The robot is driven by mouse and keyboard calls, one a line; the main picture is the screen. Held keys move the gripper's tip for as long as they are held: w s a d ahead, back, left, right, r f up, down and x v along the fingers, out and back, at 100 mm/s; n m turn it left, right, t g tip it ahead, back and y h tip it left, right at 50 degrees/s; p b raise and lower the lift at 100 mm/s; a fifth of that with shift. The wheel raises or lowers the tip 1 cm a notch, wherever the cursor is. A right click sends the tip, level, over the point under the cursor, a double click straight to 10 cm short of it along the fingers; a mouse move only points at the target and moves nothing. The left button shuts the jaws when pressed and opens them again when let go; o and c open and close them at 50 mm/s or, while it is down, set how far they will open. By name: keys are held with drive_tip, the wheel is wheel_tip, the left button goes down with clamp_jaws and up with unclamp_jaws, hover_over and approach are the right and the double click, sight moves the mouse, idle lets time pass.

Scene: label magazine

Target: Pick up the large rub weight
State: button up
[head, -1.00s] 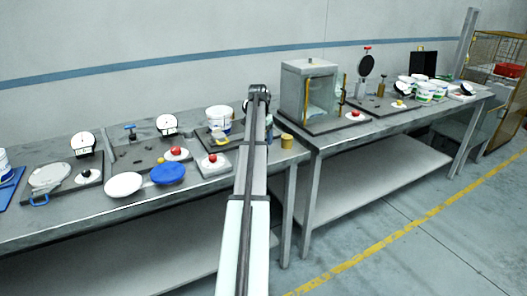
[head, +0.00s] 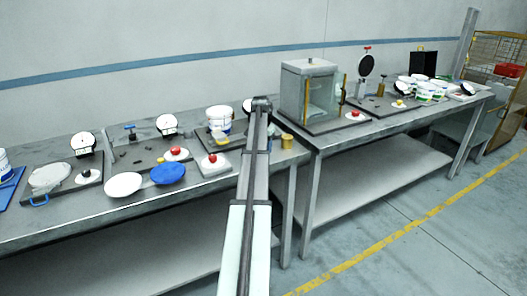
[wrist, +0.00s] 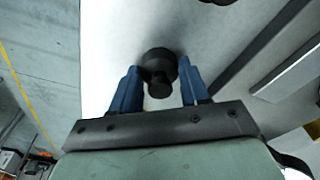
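A dark round weight with a knob on top, apparently the large rub weight (wrist: 160,62), shows in the wrist view between and just beyond my fingertips. My gripper (wrist: 160,82) is open, with one blue finger on each side of the weight's knob. Gaps show between the knob and both fingers, and I cannot tell whether either finger touches the weight's body. In the head view my arm runs up the middle to the back of the left bench and hides the gripper and most of what is there.
A white tub (head: 219,119) stands left of my arm's end, and a brass cylinder (head: 287,141) to its right. A glass-fronted cabinet (head: 309,95) stands on the right bench.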

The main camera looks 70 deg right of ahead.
drive_tip(key=c, duration=0.7)
clamp_jaws()
drive_tip(key=shift+r, duration=0.15)
